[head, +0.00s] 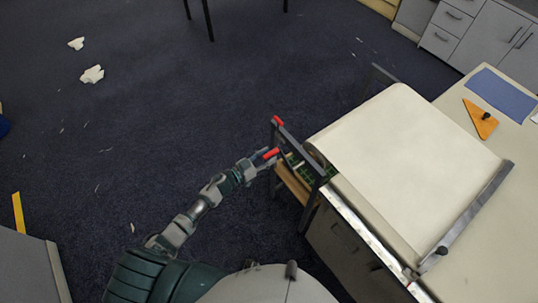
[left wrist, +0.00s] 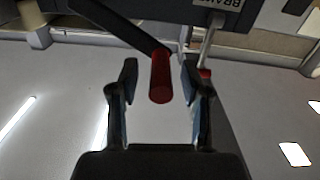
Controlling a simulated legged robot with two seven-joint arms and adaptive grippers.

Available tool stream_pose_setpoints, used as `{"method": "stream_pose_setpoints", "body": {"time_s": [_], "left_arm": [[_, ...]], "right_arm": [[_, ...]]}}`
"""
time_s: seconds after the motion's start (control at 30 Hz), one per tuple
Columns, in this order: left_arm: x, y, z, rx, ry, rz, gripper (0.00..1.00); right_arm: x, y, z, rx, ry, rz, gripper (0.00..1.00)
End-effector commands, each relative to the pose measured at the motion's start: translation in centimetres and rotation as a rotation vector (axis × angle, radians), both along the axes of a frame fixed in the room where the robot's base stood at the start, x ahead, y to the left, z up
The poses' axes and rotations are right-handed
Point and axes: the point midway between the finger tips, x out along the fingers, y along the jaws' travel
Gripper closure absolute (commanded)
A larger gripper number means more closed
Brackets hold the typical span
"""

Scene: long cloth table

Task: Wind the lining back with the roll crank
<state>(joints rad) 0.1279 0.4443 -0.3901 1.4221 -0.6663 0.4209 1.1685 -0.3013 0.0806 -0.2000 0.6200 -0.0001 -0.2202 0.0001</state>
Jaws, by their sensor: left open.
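The roll crank has a red handle (head: 270,154) on a dark arm at the roll stand, on the table's left end. My left gripper (head: 258,161) is open at that handle. In the left wrist view the red handle (left wrist: 160,78) lies between the two spread fingers of the left gripper (left wrist: 159,70), with gaps visible on both sides. The cream lining (head: 405,160) is drawn out from the roll across the table. A grey bar (head: 470,213) with a dark knob lies along its far right edge. My right gripper is not in view.
A second red piece (head: 278,120) tops the dark roll stand (head: 298,143). A metal rod (left wrist: 210,40) stands right of the handle in the left wrist view. An orange triangle (head: 480,122) and a blue mat (head: 500,95) lie on the table (head: 505,190). Floor to the left is mostly clear.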

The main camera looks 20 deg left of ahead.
Motion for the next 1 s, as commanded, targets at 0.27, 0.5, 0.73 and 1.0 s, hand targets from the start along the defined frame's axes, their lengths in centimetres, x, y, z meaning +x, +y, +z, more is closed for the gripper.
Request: {"method": "stream_pose_setpoints", "body": {"time_s": [0.27, 0.5, 0.73, 1.0], "left_arm": [[0.85, -0.64, -0.02, 0.001, 0.001, 0.000, 0.53], [0.84, -0.62, -0.01, 0.000, 0.000, 0.001, 0.75], [0.87, -0.58, 0.03, 0.001, -0.001, 0.001, 1.00], [1.00, -0.48, -0.05, -0.015, 0.010, 0.002, 1.00]], "right_arm": [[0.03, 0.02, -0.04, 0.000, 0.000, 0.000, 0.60], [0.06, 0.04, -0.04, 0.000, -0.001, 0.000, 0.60], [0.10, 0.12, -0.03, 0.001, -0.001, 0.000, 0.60], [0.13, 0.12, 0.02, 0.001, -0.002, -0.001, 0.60]]}}
